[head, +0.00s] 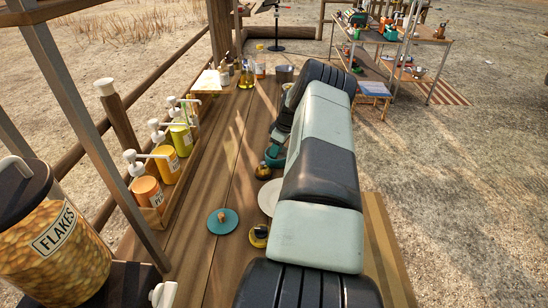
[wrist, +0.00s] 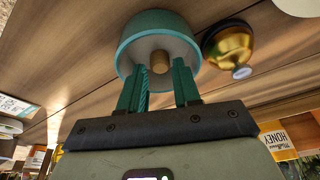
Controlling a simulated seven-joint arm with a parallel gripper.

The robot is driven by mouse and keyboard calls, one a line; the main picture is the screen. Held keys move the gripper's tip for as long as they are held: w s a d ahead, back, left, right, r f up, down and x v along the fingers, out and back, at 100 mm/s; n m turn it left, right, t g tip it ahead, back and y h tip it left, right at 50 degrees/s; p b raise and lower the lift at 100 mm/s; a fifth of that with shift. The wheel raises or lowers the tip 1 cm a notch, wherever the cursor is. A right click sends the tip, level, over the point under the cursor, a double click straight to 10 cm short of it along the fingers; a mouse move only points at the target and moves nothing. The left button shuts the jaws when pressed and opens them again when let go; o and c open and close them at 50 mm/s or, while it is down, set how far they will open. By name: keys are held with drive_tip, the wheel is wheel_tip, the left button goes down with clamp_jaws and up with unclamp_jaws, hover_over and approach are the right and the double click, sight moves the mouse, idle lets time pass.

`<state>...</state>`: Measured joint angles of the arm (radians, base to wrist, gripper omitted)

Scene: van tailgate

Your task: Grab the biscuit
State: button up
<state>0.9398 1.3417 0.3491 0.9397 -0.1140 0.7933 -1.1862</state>
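In the wrist view a small tan round piece, seemingly the biscuit (wrist: 159,63), stands on the pale floor of a teal bowl (wrist: 160,24). My gripper (wrist: 162,78) has its two green fingers apart, one to each side of the biscuit, with gaps between. The fingertips overlap the bowl's near part in the picture; I cannot tell how deep they reach. In the head view a teal bowl (head: 275,158) shows beside my arm, which hides my fingertips and the biscuit.
Pump bottles (head: 166,164) line the left edge. Bare planks lie between.

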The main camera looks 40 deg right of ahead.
drive_tip(key=shift+x, duration=1.1)
clamp_jaws()
